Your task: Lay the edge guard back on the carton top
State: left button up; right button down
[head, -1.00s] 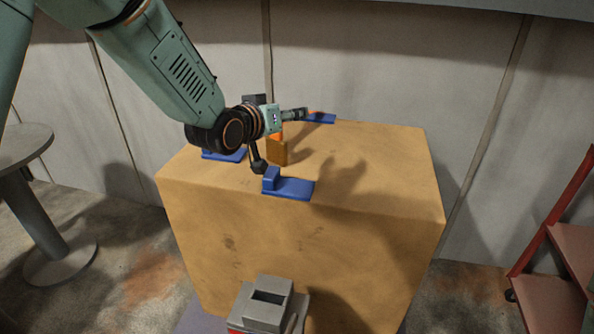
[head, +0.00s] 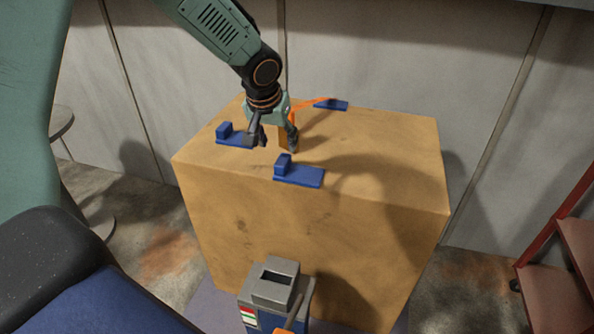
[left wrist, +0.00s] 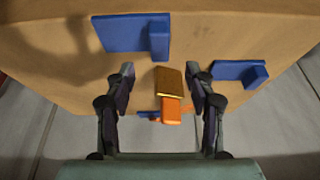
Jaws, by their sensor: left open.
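The large tan carton (head: 315,235) stands in the middle, its top in front of me. My left gripper (head: 275,140) is over the carton top, pointing down, open. A brown piece (head: 283,137) with orange on it, which I take for the edge guard, is between its fingers. In the left wrist view the brown piece (left wrist: 170,82) and its orange part (left wrist: 171,110) lie between the open fingers (left wrist: 165,85), with gaps on both sides. In the head view the gripper partly hides it. My right gripper is not in view.
Blue stepped pieces sit on the carton top: one at the front edge (head: 300,177), one at the left (head: 232,136), one at the back (head: 332,105). An orange strip (head: 310,103) runs near the back one. The top's right part is clear. A grey slotted block (head: 276,283) stands in front.

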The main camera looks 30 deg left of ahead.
aim_at(282, 159)
pick_arm(q)
jog(key=x, duration=0.7)
jog(key=shift+w+a+f, duration=0.1)
jog(key=shift+f, duration=0.2)
jog(key=shift+r, duration=0.1)
jog(key=shift+c, duration=0.8)
grip_shut()
